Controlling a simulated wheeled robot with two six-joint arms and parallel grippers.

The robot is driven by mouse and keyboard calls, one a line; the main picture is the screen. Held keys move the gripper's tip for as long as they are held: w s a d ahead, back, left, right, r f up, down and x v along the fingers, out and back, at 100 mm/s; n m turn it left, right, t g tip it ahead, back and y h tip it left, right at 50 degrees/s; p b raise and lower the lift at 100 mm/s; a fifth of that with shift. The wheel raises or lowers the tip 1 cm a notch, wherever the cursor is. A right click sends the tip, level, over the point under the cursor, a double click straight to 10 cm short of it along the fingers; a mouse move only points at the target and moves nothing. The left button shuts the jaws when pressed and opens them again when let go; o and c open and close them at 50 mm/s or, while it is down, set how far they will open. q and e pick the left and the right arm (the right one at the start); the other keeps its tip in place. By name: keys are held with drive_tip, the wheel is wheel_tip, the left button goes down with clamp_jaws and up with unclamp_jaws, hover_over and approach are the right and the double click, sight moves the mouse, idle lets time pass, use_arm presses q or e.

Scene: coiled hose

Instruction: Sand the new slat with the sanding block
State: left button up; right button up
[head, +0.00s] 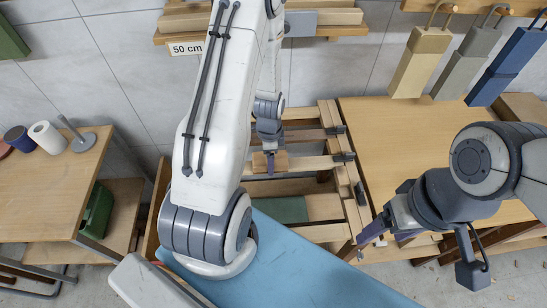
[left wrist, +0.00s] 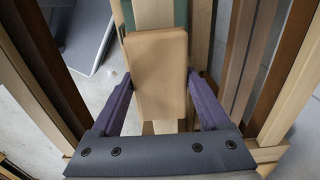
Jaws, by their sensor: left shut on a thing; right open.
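The sanding block is a tan-brown block (left wrist: 157,75) between the two purple fingers of my left gripper (left wrist: 160,100). In the head view my left gripper (head: 270,168) is shut on the same block (head: 281,160), past the white arm. A pale slat (left wrist: 152,14) runs lengthwise beneath the block in the left wrist view. I cannot tell whether block and slat touch. In the head view a pale slat (head: 312,163) of the wooden frame lies beside the block. My right gripper (head: 391,236) is open and empty, off the right side of the frame.
A blue surface (head: 300,265) lies in front of the frame. A wooden table (head: 430,150) stands right, a side table (head: 70,180) with rolls left. Colored blocks (head: 420,62) hang on the wall at upper right. My left arm hides the frame's left part.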

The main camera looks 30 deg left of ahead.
sight(280, 158)
use_arm(q)
drive_tip(key=shift+s+a+f, duration=0.1)
drive_tip(key=shift+s+a, duration=0.9)
drive_tip(key=shift+a, duration=0.15)
drive_tip(key=shift+s+a+p, duration=0.3)
drive_tip(key=shift+s+a, duration=0.65)
drive_tip(key=shift+a, duration=0.2)
drive_tip(key=shift+w+d+r, duration=0.2)
drive_tip(key=shift+w+d, duration=0.85)
drive_tip(key=shift+d, duration=0.15)
drive_tip(key=shift+w+d+f, duration=0.1)
drive_tip(key=shift+w+d, duration=0.8)
drive_tip(key=shift+d, duration=0.3)
drive_tip(key=shift+w+d+f, duration=0.1)
drive_tip(key=shift+w+d, duration=0.8)
drive_tip(key=shift+d, duration=0.3)
drive_tip(key=shift+w+d+p, duration=0.35)
drive_tip(key=shift+w+d, duration=0.55)
drive_tip(key=shift+d, duration=0.3)
drive_tip(key=shift+r, duration=0.1)
wheel_tip(280, 158, up, 7)
drive_tip(key=p, duration=0.5)
drive_tip(key=shift+p, duration=0.4)
